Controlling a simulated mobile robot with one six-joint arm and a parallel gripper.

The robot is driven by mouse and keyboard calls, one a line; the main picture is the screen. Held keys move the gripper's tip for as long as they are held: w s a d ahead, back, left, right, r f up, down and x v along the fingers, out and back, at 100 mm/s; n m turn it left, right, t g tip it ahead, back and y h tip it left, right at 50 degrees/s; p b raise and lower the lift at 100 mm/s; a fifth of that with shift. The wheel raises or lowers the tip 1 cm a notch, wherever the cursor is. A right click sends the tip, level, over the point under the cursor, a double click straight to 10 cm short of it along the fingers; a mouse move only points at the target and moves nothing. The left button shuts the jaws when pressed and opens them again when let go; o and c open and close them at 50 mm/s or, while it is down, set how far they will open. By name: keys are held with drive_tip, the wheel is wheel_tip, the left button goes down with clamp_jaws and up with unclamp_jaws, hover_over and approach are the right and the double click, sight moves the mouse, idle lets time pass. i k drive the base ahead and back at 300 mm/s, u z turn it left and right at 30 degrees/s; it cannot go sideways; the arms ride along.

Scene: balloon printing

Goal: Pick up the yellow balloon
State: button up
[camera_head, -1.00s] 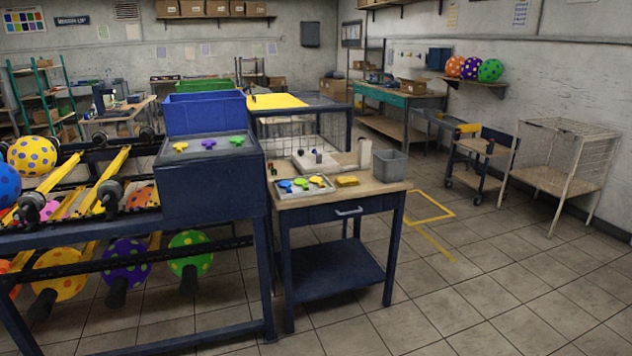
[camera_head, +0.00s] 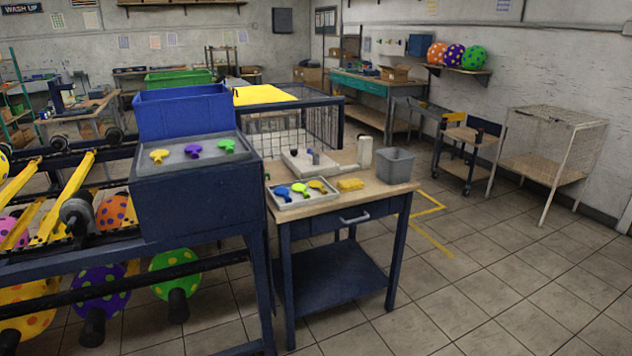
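A small flat yellow balloon (camera_head: 159,156) lies on the grey top of the dark blue cabinet, left of a purple one (camera_head: 194,150) and a green one (camera_head: 226,146). Another flat yellow piece (camera_head: 317,186) lies in a shallow grey tray (camera_head: 290,207) on the small wooden-topped table, beside a green one (camera_head: 299,188) and a blue one (camera_head: 281,192). A large round yellow dotted balloon (camera_head: 28,300) sits low in the rack at the left, cut by the picture edge. My gripper is not in view.
A blue bin (camera_head: 185,113) rises behind the cabinet. A wire cage (camera_head: 548,155) stands at the right. The tiled floor (camera_head: 470,280) in front is clear.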

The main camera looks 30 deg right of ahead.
sight(316, 184)
drive_tip(key=z, duration=0.2)
drive_tip(key=i, duration=1.15)
drive_tip(key=u, duration=0.05)
